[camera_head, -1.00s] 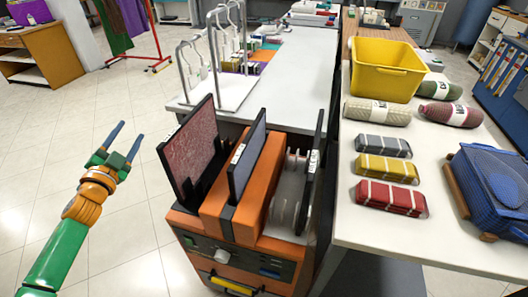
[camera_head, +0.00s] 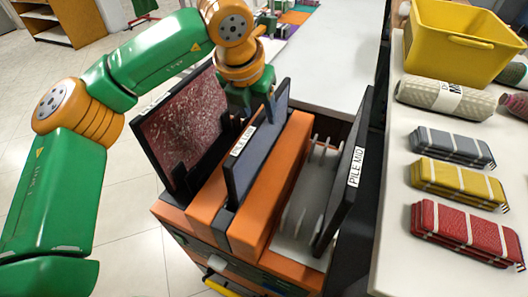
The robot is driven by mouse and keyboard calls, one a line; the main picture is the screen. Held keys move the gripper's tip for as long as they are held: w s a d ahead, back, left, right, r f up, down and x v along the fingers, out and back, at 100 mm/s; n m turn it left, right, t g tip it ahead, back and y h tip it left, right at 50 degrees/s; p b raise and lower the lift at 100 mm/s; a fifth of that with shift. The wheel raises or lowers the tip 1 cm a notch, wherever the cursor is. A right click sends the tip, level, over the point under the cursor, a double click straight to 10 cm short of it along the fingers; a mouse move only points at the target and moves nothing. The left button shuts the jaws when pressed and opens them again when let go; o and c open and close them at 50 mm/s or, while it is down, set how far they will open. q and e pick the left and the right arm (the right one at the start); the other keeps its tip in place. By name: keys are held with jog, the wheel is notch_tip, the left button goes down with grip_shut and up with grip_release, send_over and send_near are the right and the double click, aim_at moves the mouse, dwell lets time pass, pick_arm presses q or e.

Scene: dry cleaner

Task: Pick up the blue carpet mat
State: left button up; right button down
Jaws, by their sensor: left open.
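A blue-grey carpet panel (camera_head: 262,152) in a dark frame stands upright in the middle of the orange cart, with a white label on its left edge. It is the bluest mat-like panel in view. My left gripper (camera_head: 252,106) points down at the top of this panel, its fingers apart near the top edge. The arm and gripper hide part of that edge, and I cannot tell whether the fingers touch it. A red carpet panel (camera_head: 185,122) stands in a dark frame to its left. My right gripper is out of view.
The orange cart (camera_head: 272,188) also holds a dark panel labelled PILE MID (camera_head: 345,195) at its right. The white table (camera_head: 395,235) at right carries a yellow bin (camera_head: 455,50), rolled mats and grey, yellow and red (camera_head: 465,230) banded bundles.

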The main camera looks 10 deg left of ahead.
aim_at(266, 122)
pick_arm(q)
jog(key=x, duration=0.5)
jog(key=shift+w+d+p, duration=0.15)
jog(key=shift+d+p, duration=0.25)
jog(key=shift+r, duration=0.1)
grip_shut()
dwell(0.8)
